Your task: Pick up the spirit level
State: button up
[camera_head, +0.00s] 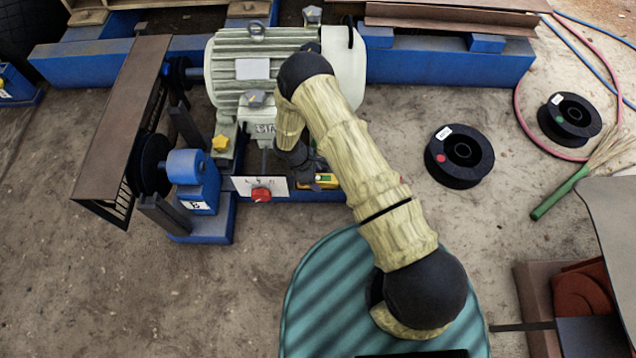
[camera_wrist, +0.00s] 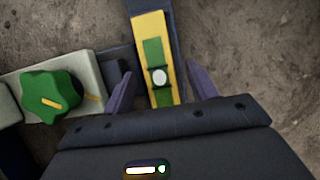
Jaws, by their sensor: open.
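The spirit level (camera_wrist: 171,62) is a yellow bar with a green middle and a round white spot. In the wrist view it lies along a dark blue beam, reaching down between my fingers. In the head view only a small yellow part of the spirit level (camera_head: 328,180) shows beside my arm, on the blue frame below the motor. My gripper (camera_wrist: 160,85) is open, with one purple-grey finger on each side of the level. I see a gap between each finger and the level. In the head view my gripper is mostly hidden by my arm.
A green knob (camera_wrist: 50,96) on a pale block sits just left of my left finger. The grey motor (camera_head: 243,70), a red knob (camera_head: 261,193) on a white plate and a blue bearing block (camera_head: 194,180) stand close by. Black spools (camera_head: 459,177) lie on open ground to the right.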

aim_at(318, 178)
jog(key=shift+x, duration=0.8)
jog(key=shift+r, duration=0.1)
jog(key=c, duration=1.2)
notch_tip(318, 178, up, 10)
jog(key=p, duration=0.5)
jog(key=shift+c, duration=0.2)
